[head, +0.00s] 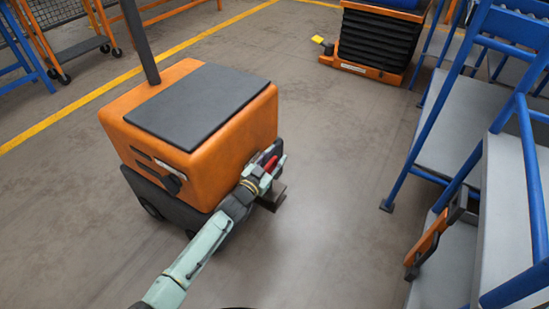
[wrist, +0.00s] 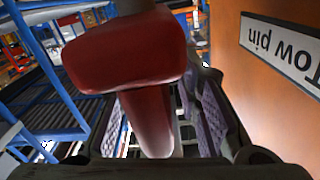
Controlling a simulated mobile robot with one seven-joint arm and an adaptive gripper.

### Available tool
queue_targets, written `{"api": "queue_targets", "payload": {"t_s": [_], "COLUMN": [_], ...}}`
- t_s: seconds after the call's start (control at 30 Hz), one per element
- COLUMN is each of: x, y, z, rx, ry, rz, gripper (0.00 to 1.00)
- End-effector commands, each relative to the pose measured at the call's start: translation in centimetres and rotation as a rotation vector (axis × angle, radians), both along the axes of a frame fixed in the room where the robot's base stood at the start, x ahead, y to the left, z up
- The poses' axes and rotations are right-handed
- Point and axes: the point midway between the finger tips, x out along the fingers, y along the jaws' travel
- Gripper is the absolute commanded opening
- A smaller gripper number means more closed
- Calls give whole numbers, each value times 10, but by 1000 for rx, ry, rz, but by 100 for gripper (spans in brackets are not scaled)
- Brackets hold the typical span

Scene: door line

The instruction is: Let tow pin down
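The tow pin (wrist: 125,50) is red, with a broad head and a narrower shaft. It fills the middle of the wrist view, between the fingers of my gripper (wrist: 160,125). In the head view the red tow pin (head: 270,163) shows at my gripper (head: 273,168), beside the right side of the orange cart (head: 235,125). The head hides part of the fingers, so I cannot tell whether they press on the shaft. A dark coupling block (head: 272,196) sits just below. The pin's lower end is hidden. A "Tow pin" label (wrist: 285,50) appears upside down on the orange panel.
Blue-framed steps or shelving (head: 460,130) stand on the right, with an orange-and-black tool (head: 430,245) on a lower level. A black bellows lift (head: 375,45) on an orange base stands at the back. The floor (head: 335,160) between cart and shelving is clear.

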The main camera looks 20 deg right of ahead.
Motion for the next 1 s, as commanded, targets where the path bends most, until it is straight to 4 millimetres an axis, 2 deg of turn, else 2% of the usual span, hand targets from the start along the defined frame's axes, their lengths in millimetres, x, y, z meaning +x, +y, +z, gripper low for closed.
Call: {"api": "queue_targets", "payload": {"t_s": [0.1, 0.57, 1.0], "x": [0, 0, 1], "y": [0, 1, 2], "z": [0, 0, 0], "rx": [0, -1, 0], "ry": [0, -1, -1], "rz": [0, 1, 2], "gripper": [31, 1, 0]}}
